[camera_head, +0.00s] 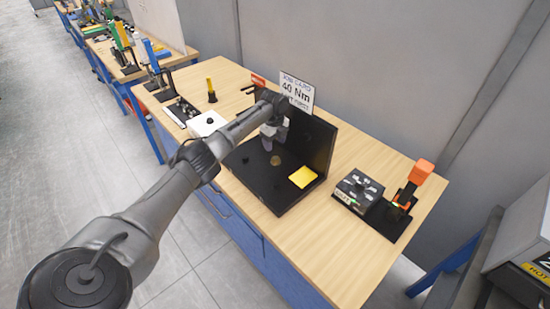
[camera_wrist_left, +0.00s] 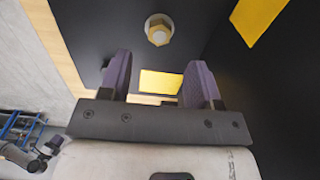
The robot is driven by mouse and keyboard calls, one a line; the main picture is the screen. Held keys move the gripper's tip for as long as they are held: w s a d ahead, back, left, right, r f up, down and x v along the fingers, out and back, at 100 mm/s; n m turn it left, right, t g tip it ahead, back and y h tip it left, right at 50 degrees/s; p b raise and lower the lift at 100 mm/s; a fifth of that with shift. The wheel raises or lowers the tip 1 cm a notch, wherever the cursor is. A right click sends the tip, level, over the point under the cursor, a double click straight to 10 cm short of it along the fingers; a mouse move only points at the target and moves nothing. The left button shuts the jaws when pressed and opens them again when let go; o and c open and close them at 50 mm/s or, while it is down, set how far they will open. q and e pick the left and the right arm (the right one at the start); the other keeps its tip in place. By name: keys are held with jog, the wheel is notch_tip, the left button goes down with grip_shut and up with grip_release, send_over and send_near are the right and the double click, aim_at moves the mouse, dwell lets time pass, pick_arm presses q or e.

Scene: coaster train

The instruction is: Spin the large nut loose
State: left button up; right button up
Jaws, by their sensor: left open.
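A large brass-coloured hex nut (camera_wrist_left: 159,31) sits on a pale round washer or hole in a black panel, ahead of my fingertips in the left wrist view. In the head view, a dull gold round piece (camera_head: 275,160), probably this nut, is on the base of a black L-shaped stand (camera_head: 262,193). My left gripper (camera_head: 268,142) hangs over the stand, close to that piece. Its two purple-grey fingers (camera_wrist_left: 160,65) are spread with nothing between them, and the nut is apart from them. My right gripper is not in view.
A yellow square (camera_head: 302,177) lies on the stand's base. A "40 Nm" sign (camera_head: 296,92) stands behind. A black box (camera_head: 358,190) and an orange-handled tool (camera_head: 417,178) stand to the right. A white block (camera_head: 206,124) is left. The table's front right is clear.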

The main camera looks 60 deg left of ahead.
aim_at(275, 158)
pick_arm(q)
notch_tip(275, 158, down, 6)
jog(key=shift+d+r+b, duration=0.1)
jog(key=shift+b, duration=0.3)
jog(key=shift+f, duration=0.95)
jog(key=shift+c, duration=0.3)
